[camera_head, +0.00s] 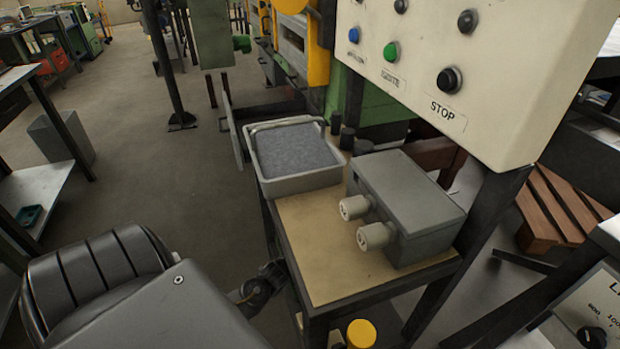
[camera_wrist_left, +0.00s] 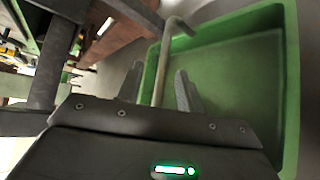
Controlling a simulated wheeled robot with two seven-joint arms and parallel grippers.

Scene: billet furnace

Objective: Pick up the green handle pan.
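In the left wrist view a green pan (camera_wrist_left: 291,90) fills the right side, with a plain, empty-looking inside. A pale grey bent rod handle (camera_wrist_left: 172,40) comes up at its left side. My left gripper (camera_wrist_left: 160,72) is open, with the handle running between its two fingers and gaps showing beside it. Whether a finger touches the handle cannot be told. In the head view the left gripper (camera_head: 262,285) is a small dark part, largely hidden by my arm, beside the table's left edge. The green pan does not show there. My right gripper is in neither view.
A worktable (camera_head: 320,250) carries a pale tray (camera_head: 300,183) of grey material and a grey box (camera_head: 410,205) with two knobs. A control panel (camera_head: 480,60) stands over it. A wooden pallet (camera_head: 560,205) lies right. Open floor (camera_head: 170,180) lies to the left.

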